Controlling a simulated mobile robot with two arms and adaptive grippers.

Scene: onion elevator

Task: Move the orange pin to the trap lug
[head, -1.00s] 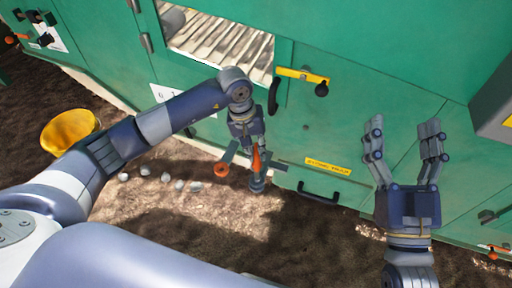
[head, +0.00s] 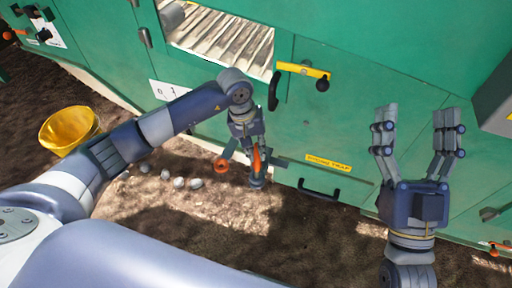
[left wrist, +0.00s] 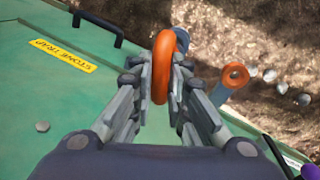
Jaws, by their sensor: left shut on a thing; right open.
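The orange pin (head: 256,158) is between the fingers of my left gripper (head: 254,165), in front of the green machine's lower wall. In the left wrist view the pin (left wrist: 163,60) shows as an orange ring with the fingers closed on both sides. A blue-grey post end (head: 258,182) shows just below the pin; I cannot tell whether the pin sits in it. A blue-grey bar with an orange ring end (head: 221,166) stands left of the gripper; which lug it is cannot be told. My right gripper (head: 416,112) is open and empty at the right.
A yellow "stone trap" label (head: 328,163) and a black handle (head: 319,190) are right of the left gripper. A yellow latch (head: 303,70) is above. A yellow bucket (head: 68,130) and several pale stones (head: 179,183) lie on the soil at left.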

